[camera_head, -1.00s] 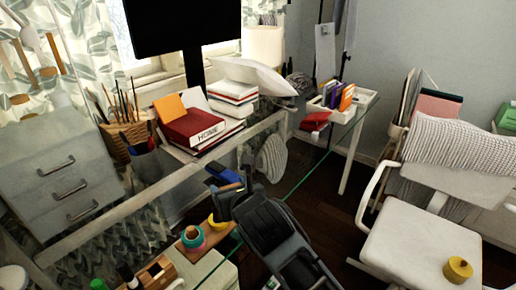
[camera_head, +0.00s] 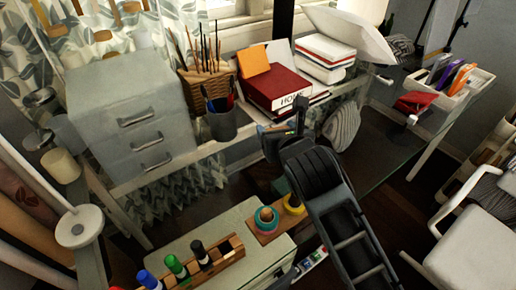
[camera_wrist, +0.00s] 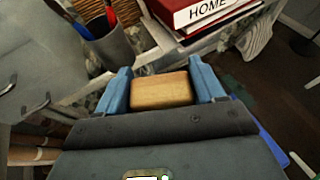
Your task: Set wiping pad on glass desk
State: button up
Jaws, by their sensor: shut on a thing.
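The wiping pad (camera_wrist: 160,90) shows in the wrist view as a light wooden block between the two blue fingertips of my gripper (camera_wrist: 163,82). My gripper is shut on it. In the head view my gripper (camera_head: 280,130) is over the glass desk (camera_head: 380,150), in front of the red book, and the pad is mostly hidden there. The desk is a see-through top on a pale frame. The pad's underside is hidden, and I cannot tell whether it touches the glass.
A dark pen cup (camera_head: 222,122), a grey drawer box (camera_head: 130,115) and the red HOME book (camera_head: 278,84) with stacked books stand along the desk's back. A white tray (camera_head: 452,84) is at right. A low cabinet (camera_head: 180,245) holds markers and tape rolls. Clear glass lies right of my gripper.

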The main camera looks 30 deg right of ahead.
jog(key=b, duration=0.1)
send_over(233, 172)
notch_tip(233, 172, down, 7)
jog(key=shift+d+r, duration=0.1)
jog(key=shift+r, duration=0.1)
jog(key=shift+f+b, duration=0.3)
jog(key=shift+f, duration=1.75)
jog(key=shift+f, duration=0.1)
jog(key=o, duration=1)
jog(key=shift+o, duration=0.2)
jog(key=v, duration=1.2)
